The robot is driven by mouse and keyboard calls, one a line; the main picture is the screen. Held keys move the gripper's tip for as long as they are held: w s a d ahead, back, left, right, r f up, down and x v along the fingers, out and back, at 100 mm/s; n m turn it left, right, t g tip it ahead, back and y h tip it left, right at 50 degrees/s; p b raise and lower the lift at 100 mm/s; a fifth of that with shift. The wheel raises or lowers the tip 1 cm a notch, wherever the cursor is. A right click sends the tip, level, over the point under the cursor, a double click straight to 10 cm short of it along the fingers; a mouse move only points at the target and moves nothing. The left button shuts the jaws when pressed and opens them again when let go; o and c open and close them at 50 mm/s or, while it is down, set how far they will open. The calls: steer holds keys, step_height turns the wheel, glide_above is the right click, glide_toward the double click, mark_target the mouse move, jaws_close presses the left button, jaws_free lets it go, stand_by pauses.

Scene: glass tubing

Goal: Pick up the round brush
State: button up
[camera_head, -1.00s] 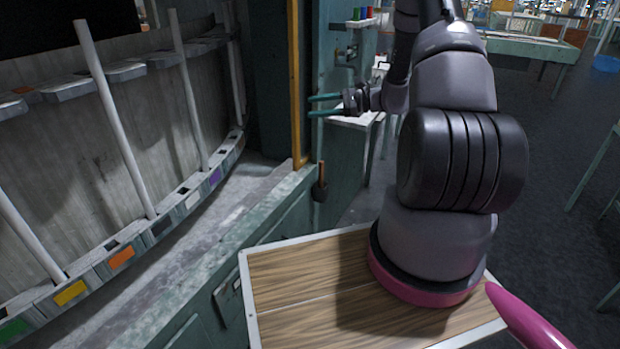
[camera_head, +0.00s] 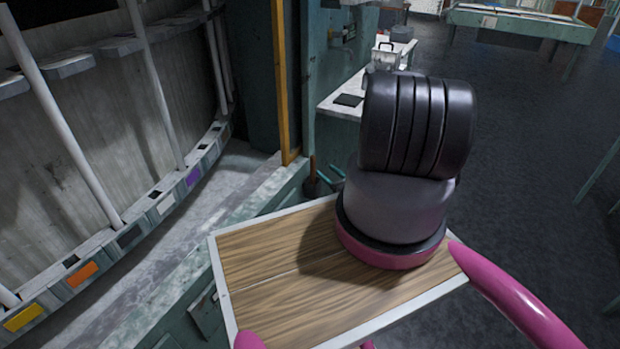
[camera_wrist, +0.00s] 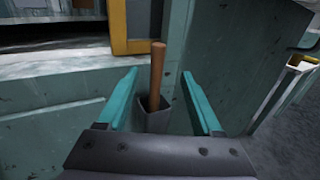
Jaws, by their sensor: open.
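The round brush shows as an upright brown wooden handle (camera_wrist: 157,76), its lower end in a dark square holder (camera_wrist: 157,119) against the green cabinet side. In the head view the handle (camera_head: 312,162) shows small beside the yellow post. My gripper (camera_wrist: 158,74) is open, with one teal finger on each side of the handle in the wrist view and gaps on both sides. In the head view the fingertips (camera_head: 325,169) show just right of the brush, partly hidden by my arm. The brush head is not visible. I cannot tell how deep the handle sits between the fingers.
The green cabinet (camera_wrist: 235,60) lies close behind the brush and right of it. A yellow post (camera_head: 281,80) stands above. A pale stone ledge (camera_head: 215,210) runs along the left. A white table (camera_head: 345,95) stands behind my arm.

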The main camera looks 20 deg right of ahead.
mark_target(313, 161)
steer(key=w, duration=0.3)
steer(key=w+a, duration=0.1)
steer(key=w, duration=0.2)
steer(key=w+a, duration=0.1)
steer(key=w, duration=0.2)
steer(key=shift+w, duration=0.1)
steer(key=shift+a, duration=0.1)
jaws_close()
